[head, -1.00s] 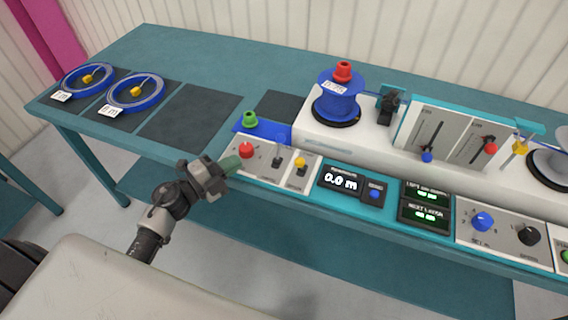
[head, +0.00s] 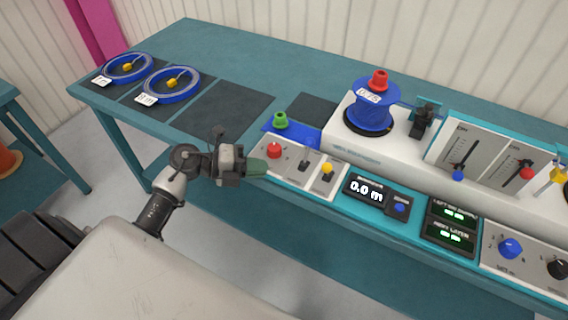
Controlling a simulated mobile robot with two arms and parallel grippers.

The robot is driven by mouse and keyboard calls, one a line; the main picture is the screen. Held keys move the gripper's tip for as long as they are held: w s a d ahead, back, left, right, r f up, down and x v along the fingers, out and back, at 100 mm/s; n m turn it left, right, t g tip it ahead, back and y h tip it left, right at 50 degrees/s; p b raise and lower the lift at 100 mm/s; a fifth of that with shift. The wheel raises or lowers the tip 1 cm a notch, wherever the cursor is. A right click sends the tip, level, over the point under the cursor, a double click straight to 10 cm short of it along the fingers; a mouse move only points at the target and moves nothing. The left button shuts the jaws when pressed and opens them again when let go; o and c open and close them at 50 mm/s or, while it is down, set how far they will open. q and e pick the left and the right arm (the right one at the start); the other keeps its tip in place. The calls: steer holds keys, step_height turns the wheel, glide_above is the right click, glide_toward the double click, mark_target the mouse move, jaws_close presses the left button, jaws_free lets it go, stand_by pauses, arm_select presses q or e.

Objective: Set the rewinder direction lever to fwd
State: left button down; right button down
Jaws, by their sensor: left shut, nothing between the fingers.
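The rewinder's front control panel (head: 290,174) is left of the length display. It carries a red button (head: 274,151), a small black lever (head: 304,165) and a yellow-knobbed lever (head: 327,168). The lettering is too small to read, so I cannot tell which lever sets direction or where fwd is. My left gripper (head: 259,166) is shut and empty, its greenish fingertips at the panel's left end, just below and left of the red button. It is left of both levers. Whether it touches the panel is unclear. My right gripper is out of view.
A blue reel (head: 371,104) with a red knob stands on the white machine behind the panel. A green knob (head: 280,120) is behind the red button. Two blue cable rings (head: 171,85) lie on dark mats at the left. The display (head: 366,190) reads 0.0 m.

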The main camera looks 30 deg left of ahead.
mark_target(328, 171)
arm_select(q)
steer(key=p+x, duration=0.1)
steer(key=x, duration=0.3)
steer(key=r+p+x, duration=0.1)
steer(key=x, duration=0.8)
steer(key=shift+d+r+p, duration=0.15)
steer(key=shift+p, duration=0.25)
steer(key=shift+w, duration=0.1)
